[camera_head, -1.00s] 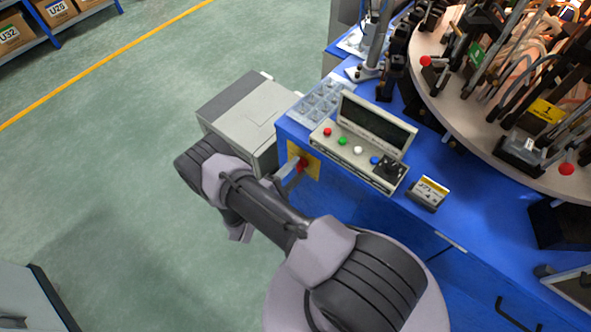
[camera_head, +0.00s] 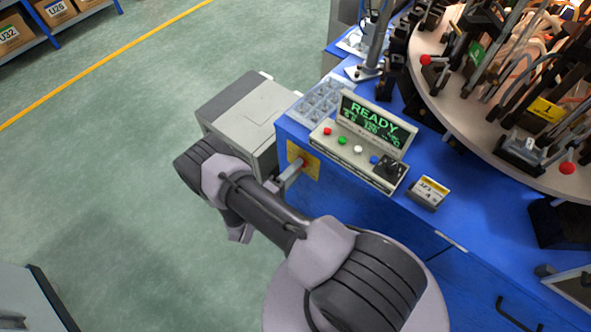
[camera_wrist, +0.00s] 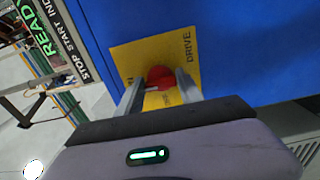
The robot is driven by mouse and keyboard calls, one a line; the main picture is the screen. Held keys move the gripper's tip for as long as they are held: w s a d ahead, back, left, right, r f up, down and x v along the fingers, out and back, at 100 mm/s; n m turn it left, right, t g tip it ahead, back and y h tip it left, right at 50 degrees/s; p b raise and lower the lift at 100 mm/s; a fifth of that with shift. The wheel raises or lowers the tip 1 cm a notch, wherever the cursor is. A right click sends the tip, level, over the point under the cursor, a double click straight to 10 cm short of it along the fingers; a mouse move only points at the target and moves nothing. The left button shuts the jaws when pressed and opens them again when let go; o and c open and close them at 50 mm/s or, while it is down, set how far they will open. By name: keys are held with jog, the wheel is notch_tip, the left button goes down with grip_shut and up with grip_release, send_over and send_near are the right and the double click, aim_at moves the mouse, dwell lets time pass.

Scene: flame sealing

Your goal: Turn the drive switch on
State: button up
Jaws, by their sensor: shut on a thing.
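The drive switch is a red knob (camera_wrist: 160,77) on a yellow plate (camera_wrist: 140,55) marked DRIVE, on the blue side of the machine. In the wrist view my gripper (camera_wrist: 161,84) has its two fingers on either side of the red knob, shut on it. In the head view my gripper (camera_head: 292,170) reaches the yellow plate (camera_head: 312,165), and the knob is mostly hidden by the fingers. The display (camera_head: 374,126) above the button panel is lit and reads READY in green.
The panel (camera_head: 356,157) carries red, green, white and blue buttons and a black knob. A grey box (camera_head: 240,115) stands left of the blue machine (camera_head: 470,215). A round table (camera_head: 440,75) with fixtures is at the upper right. Green floor is clear at left.

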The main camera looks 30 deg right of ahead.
jog(key=o, duration=1.4)
jog(key=p+v, duration=0.2)
jog(key=v, duration=1.5)
jog(key=shift+s+a, duration=0.1)
jog(key=shift+a, duration=0.15)
